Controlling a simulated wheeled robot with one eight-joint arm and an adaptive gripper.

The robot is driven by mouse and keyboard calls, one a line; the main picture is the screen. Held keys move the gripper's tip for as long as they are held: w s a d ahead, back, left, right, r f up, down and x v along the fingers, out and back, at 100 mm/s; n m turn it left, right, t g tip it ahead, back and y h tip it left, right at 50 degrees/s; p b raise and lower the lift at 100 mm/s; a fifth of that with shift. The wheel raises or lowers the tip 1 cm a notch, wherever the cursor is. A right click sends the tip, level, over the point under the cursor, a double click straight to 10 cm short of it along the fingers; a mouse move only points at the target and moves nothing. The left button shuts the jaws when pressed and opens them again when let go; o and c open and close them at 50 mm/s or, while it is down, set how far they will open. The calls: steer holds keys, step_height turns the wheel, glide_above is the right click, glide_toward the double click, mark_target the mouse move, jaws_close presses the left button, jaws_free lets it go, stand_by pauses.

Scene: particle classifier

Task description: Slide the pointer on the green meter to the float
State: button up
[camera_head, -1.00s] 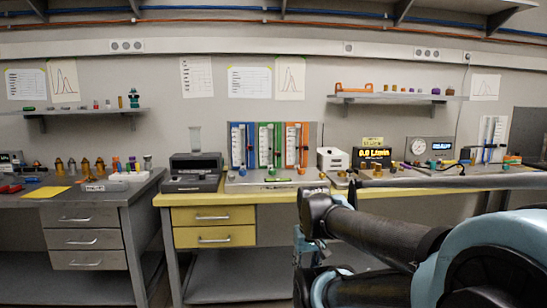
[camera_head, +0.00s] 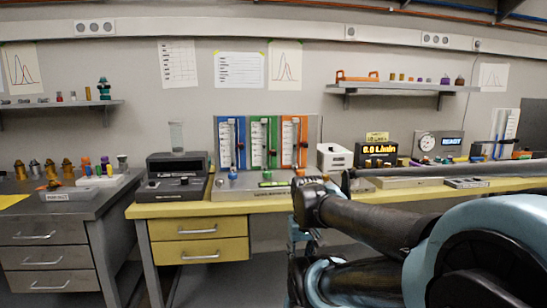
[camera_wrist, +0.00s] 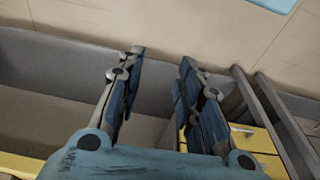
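The green meter (camera_head: 258,145) stands upright between a blue meter (camera_head: 229,143) and an orange meter (camera_head: 294,143) on a grey panel at the back of the yellow bench. Its pointer and float are too small to tell apart in the head view. A green piece (camera_head: 273,184) lies on the base in front of it. My gripper (camera_wrist: 157,75) shows in the wrist view with its two fingers apart and nothing between them. It points at the floor and the bench's side, away from the meters. In the head view my arm is at the lower right, in front of the bench.
A dark instrument (camera_head: 177,176) stands left of the meters. A white box (camera_head: 334,157) and a lit display (camera_head: 376,152) stand to the right. A grey bench (camera_head: 50,207) with drawers is at the left. Yellow drawers (camera_head: 198,250) are under the yellow bench (camera_head: 230,207).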

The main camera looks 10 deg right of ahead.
steer(key=shift+o, duration=0.3)
steer(key=shift+o, duration=0.5)
steer(key=shift+s+r, duration=0.15)
steer(key=shift+s, duration=0.05)
steer(key=w+a+r+m+t+y, duration=0.2)
steer(key=w+a+r+y, duration=0.3)
steer(key=w, duration=0.6)
steer(key=m+t+y, duration=0.2)
steer(key=m+t, duration=1)
glide_toward(274, 154)
steer(key=x, duration=1.1)
steer(key=shift+w+d+f, duration=0.15)
steer(key=shift+w+d, duration=0.15)
